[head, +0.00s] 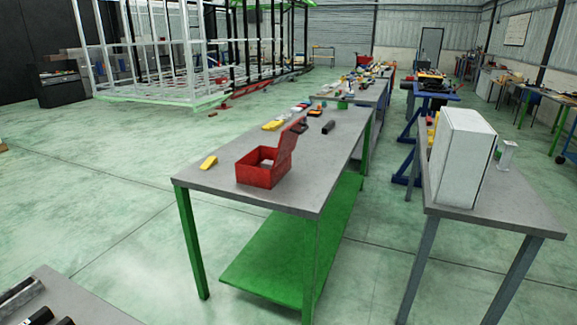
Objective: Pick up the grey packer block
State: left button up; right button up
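I cannot pick out the grey packer block with certainty. A small pale grey piece (266,163) shows inside the open red box (262,177) on the near end of the green-legged workbench (218,181); it is too small to tell what it is. A dark block (328,127) lies farther back on the same bench. Neither of my grippers is in view.
A yellow wedge (208,162) lies near the bench's left edge. Several small tools lie farther back. At right, another table (510,218) carries a large white box (462,158). A grey surface (85,305) with dark items fills the lower left corner. Green floor lies open at left.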

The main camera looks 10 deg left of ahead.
aim_at(267, 164)
jog(key=i+l+z, duration=0.2)
jog(key=i, duration=0.3)
jog(key=i+l+z, duration=0.15)
jog(key=i, duration=0.4)
